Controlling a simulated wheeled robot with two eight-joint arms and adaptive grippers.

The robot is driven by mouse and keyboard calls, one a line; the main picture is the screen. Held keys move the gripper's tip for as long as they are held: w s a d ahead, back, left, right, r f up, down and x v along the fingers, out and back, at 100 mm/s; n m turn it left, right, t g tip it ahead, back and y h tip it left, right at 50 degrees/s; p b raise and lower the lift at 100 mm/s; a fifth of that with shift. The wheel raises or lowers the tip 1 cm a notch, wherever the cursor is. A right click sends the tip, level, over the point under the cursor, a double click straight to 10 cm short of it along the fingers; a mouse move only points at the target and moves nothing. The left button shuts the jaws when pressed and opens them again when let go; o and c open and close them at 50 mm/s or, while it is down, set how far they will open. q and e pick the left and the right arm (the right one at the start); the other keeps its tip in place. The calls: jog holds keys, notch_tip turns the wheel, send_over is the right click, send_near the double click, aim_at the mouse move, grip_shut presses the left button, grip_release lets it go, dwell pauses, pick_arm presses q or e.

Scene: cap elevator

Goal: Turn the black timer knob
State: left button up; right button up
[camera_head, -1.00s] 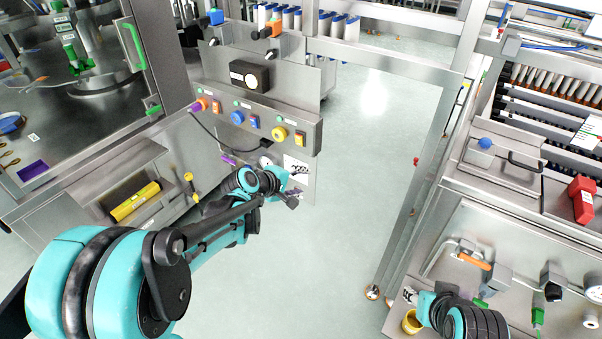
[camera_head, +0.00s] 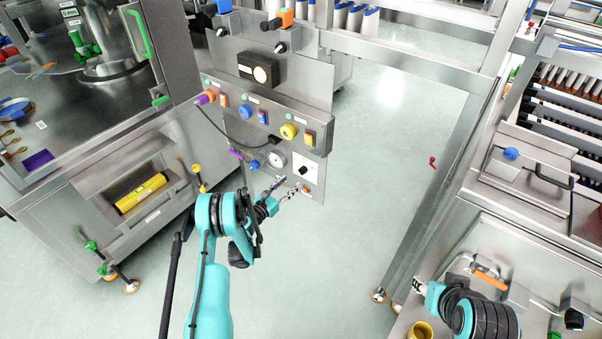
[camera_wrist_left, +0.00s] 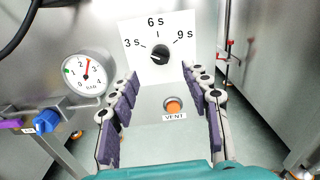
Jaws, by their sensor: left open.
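The black timer knob (camera_wrist_left: 160,54) sits on a white dial plate (camera_wrist_left: 182,30) marked 3 s, 6 s and 9 s; its pointer aims toward the upper left, near 3 s. The knob also shows in the head view (camera_head: 304,170) on the lower panel. My left gripper (camera_wrist_left: 166,86) is open and empty, its two fingers spread below and to the sides of the plate, apart from the knob. It also shows in the head view (camera_head: 286,188), just lower left of the plate. My right gripper (camera_head: 420,287) is at the lower right, its fingers too small to read.
An orange VENT button (camera_wrist_left: 173,105) lies below the dial, between my left fingers. A pressure gauge (camera_wrist_left: 88,74) and a blue knob (camera_wrist_left: 46,121) are to the left. A black cable (camera_head: 212,122) hangs in front of the panel. Open floor lies right of the panel.

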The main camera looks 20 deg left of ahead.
aim_at(302, 171)
pick_arm(q)
jog(key=b+x, duration=0.1)
jog(key=x, duration=0.6)
jog(key=shift+w+d+b, duration=0.1)
jog(key=shift+w+b, duration=0.05)
jog(key=shift+b, duration=0.2)
jog(key=shift+c, duration=0.4)
grip_shut()
